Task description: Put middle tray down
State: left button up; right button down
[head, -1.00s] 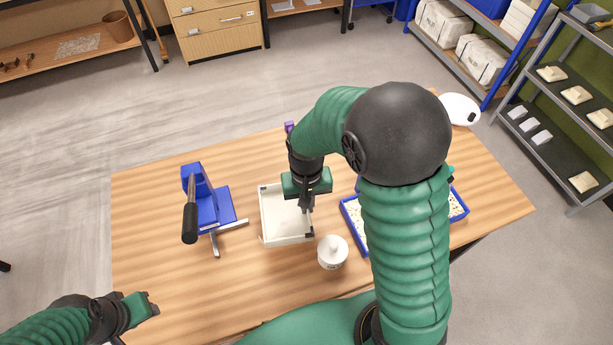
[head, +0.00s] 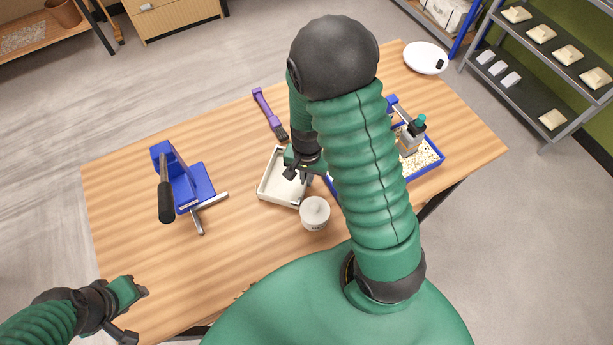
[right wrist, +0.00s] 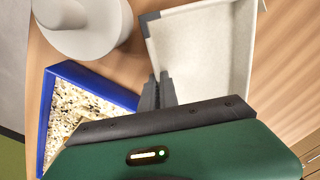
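A shallow white tray (head: 272,186) with dark corners lies at the middle of the wooden table, seemingly on its top. It also shows in the right wrist view (right wrist: 208,50). My right gripper (head: 304,176) is at the tray's right side. In the right wrist view its dark fingers (right wrist: 157,92) are close together on the tray's side wall, near a corner. I cannot tell whether a small gap remains under the tray. My left gripper (head: 136,312) is at the table's front left edge, apart from the tray, with its fingers seemingly spread and empty.
A white lidded jar (head: 315,213) stands close to the tray's front right. A blue-rimmed tray of pale grains (head: 428,164) with a bottle (head: 410,136) lies right, partly behind my arm. A purple-handled tool (head: 266,108) lies behind. A blue stand (head: 185,180) is left.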

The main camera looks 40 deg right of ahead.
jog(key=c, duration=2.1)
grip_release()
jog(key=shift+a+f, duration=0.1)
jog(key=o, duration=0.5)
jog(key=shift+w+a, duration=0.1)
jog(key=shift+a, duration=0.1)
jog(key=shift+d, duration=0.15)
